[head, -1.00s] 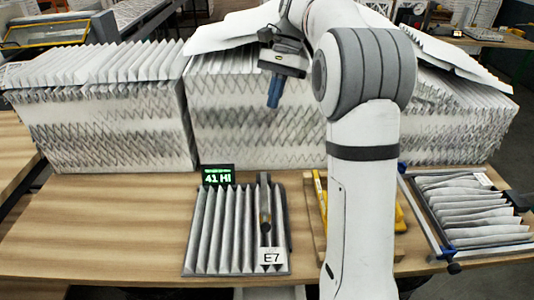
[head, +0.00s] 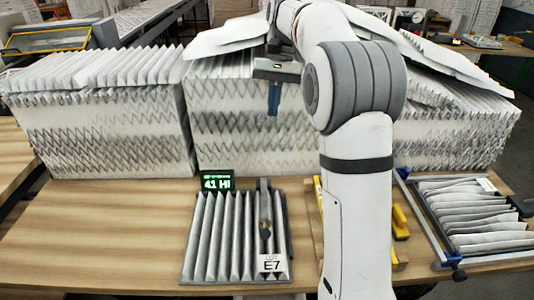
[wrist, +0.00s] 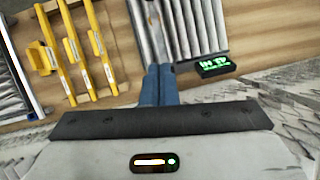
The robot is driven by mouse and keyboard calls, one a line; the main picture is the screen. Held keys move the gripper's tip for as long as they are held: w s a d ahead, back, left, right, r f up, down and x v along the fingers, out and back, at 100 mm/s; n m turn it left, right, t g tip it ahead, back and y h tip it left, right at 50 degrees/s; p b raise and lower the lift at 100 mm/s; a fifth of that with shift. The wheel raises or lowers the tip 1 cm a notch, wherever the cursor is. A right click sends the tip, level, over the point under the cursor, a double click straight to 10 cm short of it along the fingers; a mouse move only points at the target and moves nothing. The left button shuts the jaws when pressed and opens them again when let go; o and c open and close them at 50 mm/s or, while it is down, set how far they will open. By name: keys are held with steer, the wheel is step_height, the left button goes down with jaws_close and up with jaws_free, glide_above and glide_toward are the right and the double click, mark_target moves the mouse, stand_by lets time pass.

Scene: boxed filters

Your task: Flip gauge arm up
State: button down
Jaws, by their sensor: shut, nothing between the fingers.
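A pleated grey filter panel (head: 215,240) lies flat on the wooden table, with a label reading E7 (head: 271,264) at its front right. A dark gauge arm (head: 264,205) with a tan part lies lengthwise along the panel's right side. A small black display (head: 217,182) behind the panel reads "41 HI" in green. My gripper (head: 273,112) is up behind the panel, in front of the middle filter stack; its blue fingers are together and empty. In the wrist view the fingertips (wrist: 158,69) point toward the panel (wrist: 190,25), and the display (wrist: 215,66) is beside them.
Tall pleated filter stacks (head: 110,125) line the table's back. Yellow tools (wrist: 75,50) lie right of the panel in the head view, partly hidden by my arm. A blue-edged frame of filters (head: 470,215) is at far right. The table's left is clear.

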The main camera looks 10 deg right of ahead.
steer(key=s+a+f+p, duration=0.1)
steer(key=s+a+f, duration=0.1)
steer(key=s+f, duration=0.4)
steer(key=shift+w+x, duration=0.4)
steer(key=shift+x, duration=1.5)
steer(key=shift+s+a+f, duration=0.1)
steer(key=shift+a+f, duration=0.1)
steer(key=shift+f, duration=0.05)
